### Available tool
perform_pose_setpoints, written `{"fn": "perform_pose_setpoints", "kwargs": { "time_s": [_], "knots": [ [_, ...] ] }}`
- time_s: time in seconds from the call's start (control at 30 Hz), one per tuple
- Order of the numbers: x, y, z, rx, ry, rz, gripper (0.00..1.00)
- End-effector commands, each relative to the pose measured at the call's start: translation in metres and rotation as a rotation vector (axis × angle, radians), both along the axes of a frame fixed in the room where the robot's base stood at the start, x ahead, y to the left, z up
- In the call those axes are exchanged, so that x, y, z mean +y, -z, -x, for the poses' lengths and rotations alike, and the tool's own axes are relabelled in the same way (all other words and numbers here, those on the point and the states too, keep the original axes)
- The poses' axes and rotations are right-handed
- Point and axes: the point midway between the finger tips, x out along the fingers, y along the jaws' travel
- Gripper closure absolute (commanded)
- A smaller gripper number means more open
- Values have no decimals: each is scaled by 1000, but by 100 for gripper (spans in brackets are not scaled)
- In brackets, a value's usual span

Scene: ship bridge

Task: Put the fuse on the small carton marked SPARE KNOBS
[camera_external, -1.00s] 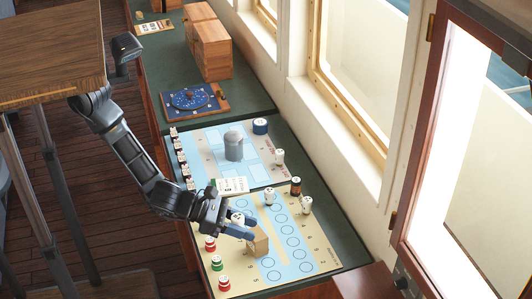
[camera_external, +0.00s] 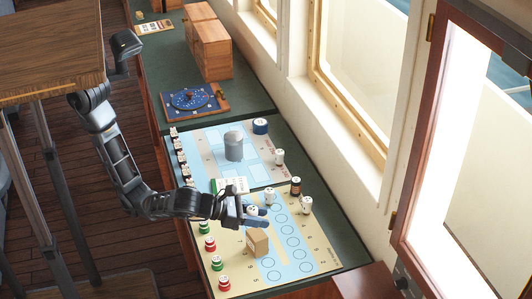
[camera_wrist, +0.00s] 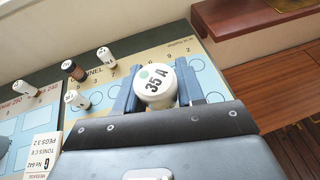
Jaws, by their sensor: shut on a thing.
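My gripper (camera_external: 258,217) is shut on a white fuse (camera_external: 252,210), which is held above the yellow-and-blue board. In the wrist view the fuse (camera_wrist: 156,86) sits between the two blue fingers of my gripper (camera_wrist: 157,92), and its cap reads "35 A" with a green dot. A small tan carton (camera_external: 257,242) stands on the board just below and in front of my gripper in the external view. Its marking cannot be read. I cannot make out the carton in the wrist view.
Other white fuses (camera_external: 305,204) and a dark-banded one (camera_external: 295,186) stand beyond my gripper. Red and green pieces (camera_external: 210,243) line the board's left edge. A grey cylinder (camera_external: 233,146) and a white message card (camera_external: 230,185) are on and by the farther board. The window wall bounds the right.

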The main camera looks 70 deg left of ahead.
Motion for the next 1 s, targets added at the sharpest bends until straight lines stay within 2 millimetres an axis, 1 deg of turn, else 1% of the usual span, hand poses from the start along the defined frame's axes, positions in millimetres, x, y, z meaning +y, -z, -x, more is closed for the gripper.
{"fn": "perform_pose_setpoints", "kwargs": {
  "time_s": [0.03, 0.1, 0.2, 0.33, 0.5, 0.57, 0.97, 1.0],
  "knots": [
    [4, 4, -6, 1, -3, -1, 92],
    [7, 8, -12, 0, -2, -1, 92],
    [9, 11, -16, 0, 0, 0, 92],
    [9, 21, -16, 2, 1, -2, 92],
    [9, 45, -15, 1, 3, -3, 92],
    [9, 50, -15, 2, 2, -2, 92],
    [9, 54, -15, -1, 2, -1, 92],
    [9, 54, -15, -1, 1, 0, 61]
  ]
}}
